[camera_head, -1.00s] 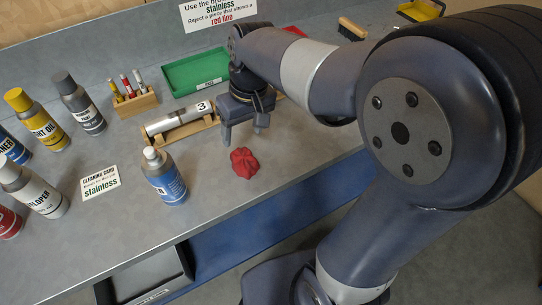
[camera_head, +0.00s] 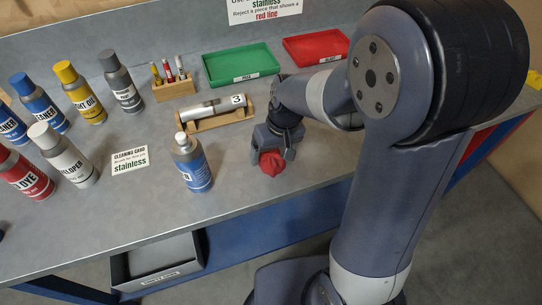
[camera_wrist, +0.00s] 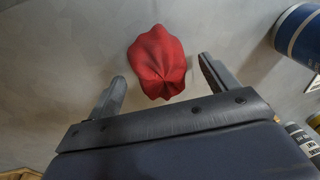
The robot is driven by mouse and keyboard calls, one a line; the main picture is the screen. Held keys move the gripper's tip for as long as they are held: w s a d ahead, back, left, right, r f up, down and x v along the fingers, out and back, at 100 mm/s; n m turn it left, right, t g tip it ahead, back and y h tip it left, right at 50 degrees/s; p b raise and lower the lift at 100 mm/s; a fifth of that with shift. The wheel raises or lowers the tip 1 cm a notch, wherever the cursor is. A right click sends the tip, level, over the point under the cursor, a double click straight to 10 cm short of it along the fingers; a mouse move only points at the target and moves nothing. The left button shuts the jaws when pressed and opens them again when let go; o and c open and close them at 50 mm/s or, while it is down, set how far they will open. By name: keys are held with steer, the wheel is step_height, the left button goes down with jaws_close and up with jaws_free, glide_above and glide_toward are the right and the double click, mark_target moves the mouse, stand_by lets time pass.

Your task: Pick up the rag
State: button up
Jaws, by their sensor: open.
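The red crumpled rag (camera_head: 272,163) lies on the grey bench near its front edge, right of the blue spray bottle. In the wrist view the rag (camera_wrist: 158,62) lies ahead of my gripper, roughly between the lines of the two fingers. My gripper (camera_head: 272,152) is low over the bench at the rag, pointing down. In the wrist view my gripper (camera_wrist: 160,78) is open, with a gap on each side of the rag. I see no finger touching it. Part of the rag is hidden behind the gripper in the head view.
A blue spray bottle (camera_head: 192,165) stands left of the rag. A wooden cradle (camera_head: 221,121) with a metal cylinder numbered 3 is behind it. Green (camera_head: 207,79) and red (camera_head: 290,55) trays lie at the back. Several cans stand at left. A cleaning card (camera_head: 130,159) lies flat.

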steer(key=shift+f, duration=0.25)
steer(key=shift+c, duration=0.3)
steer(key=c, duration=1)
